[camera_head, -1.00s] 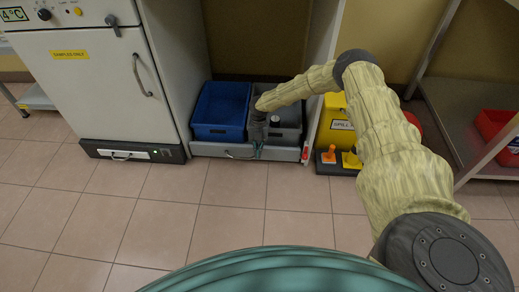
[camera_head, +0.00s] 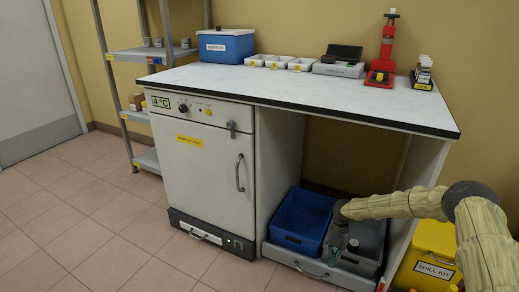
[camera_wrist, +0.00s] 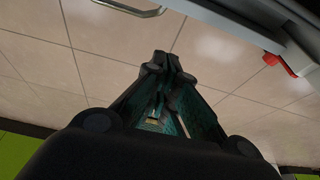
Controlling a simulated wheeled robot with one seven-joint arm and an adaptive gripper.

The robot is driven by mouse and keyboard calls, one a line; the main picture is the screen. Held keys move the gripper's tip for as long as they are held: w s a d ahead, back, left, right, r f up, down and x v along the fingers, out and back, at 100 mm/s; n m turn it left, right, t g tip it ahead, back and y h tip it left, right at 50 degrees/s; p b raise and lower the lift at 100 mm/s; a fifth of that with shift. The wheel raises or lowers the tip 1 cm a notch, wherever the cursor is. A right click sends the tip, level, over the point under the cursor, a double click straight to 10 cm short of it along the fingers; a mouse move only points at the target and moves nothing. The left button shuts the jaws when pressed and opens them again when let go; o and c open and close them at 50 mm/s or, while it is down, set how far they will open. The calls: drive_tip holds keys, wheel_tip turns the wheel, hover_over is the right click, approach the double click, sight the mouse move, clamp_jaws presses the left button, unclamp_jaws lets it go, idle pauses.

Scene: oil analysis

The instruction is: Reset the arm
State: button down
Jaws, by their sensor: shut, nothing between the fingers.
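My arm reaches in from the right in the head view, its pale, ribbed sleeve ending at my dark gripper (camera_head: 335,252). Floor tiles and a metal handle (camera_wrist: 135,8) lie beyond the fingertips. I cannot tell whether the gripper touches a bin.
The white fridge (camera_head: 205,160) stands shut left of the bins. The bench top (camera_head: 290,95) above holds a blue box, small white trays and a red stand. A yellow spill kit (camera_head: 430,255) stands at the right. The floor at front left is clear.

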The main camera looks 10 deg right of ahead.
drive_tip(key=s+a+f+n+t+h, duration=0.3)
drive_tip(key=s+a+n, duration=0.4)
drive_tip(key=s+n, duration=0.4)
drive_tip(key=s+a+f+n+t+h, duration=0.3)
drive_tip(key=s+a+n, duration=0.4)
drive_tip(key=n, duration=0.6)
drive_tip(key=s+a+r+n+g+y, duration=0.1)
drive_tip(key=s+r+n, duration=0.2)
drive_tip(key=s+n, duration=0.45)
drive_tip(key=s+a+r+n+g+y, duration=0.15)
drive_tip(key=s+n, duration=0.35)
drive_tip(key=s, duration=0.6)
drive_tip(key=s+r+n+y, duration=0.25)
drive_tip(key=s+n, duration=0.35)
drive_tip(key=s, duration=0.4)
wheel_tip(320, 180, up, 32)
drive_tip(key=p, duration=3.1)
drive_tip(key=shift+w+f+h, duration=0.15)
drive_tip(key=shift+w+h, duration=0.15)
drive_tip(key=shift+h, duration=0.1)
drive_tip(key=shift+d+m, duration=0.1)
drive_tip(key=shift+m, duration=0.15)
